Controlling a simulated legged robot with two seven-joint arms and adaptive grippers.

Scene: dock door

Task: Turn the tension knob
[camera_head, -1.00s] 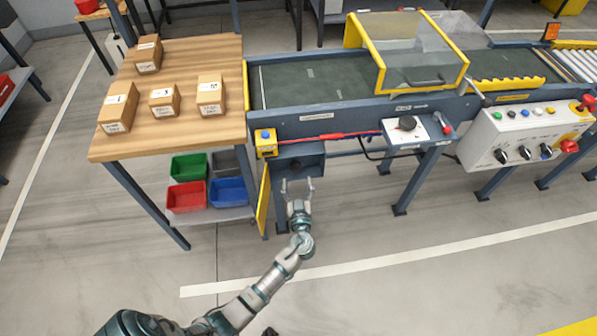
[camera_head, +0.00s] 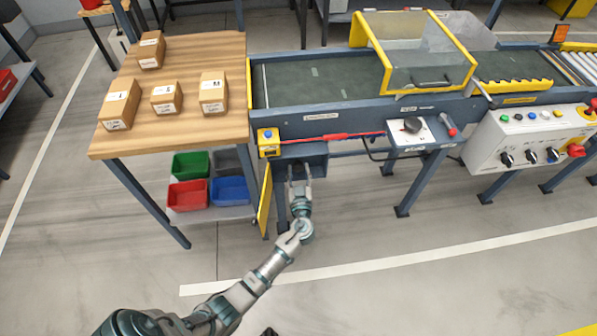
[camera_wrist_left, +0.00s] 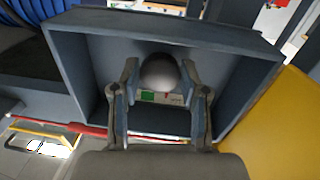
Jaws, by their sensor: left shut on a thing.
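A dark, round tension knob (camera_wrist_left: 160,71) sits inside an open grey-blue box (camera_head: 318,149) under the left end of the conveyor. In the left wrist view, my left gripper (camera_wrist_left: 160,82) has one finger on each side of the knob and is shut on it. In the head view my left gripper (camera_head: 299,172) reaches up into the box, and its fingers hide the knob. A small green and red marked label (camera_wrist_left: 160,98) shows below the knob. The right gripper is in neither view.
A yellow door (camera_head: 265,201) hangs open just left of the gripper, also close on the right in the wrist view. A wooden table (camera_head: 190,75) with several cartons stands left. A white panel with a black knob (camera_head: 412,124) and a control box (camera_head: 520,140) lie right.

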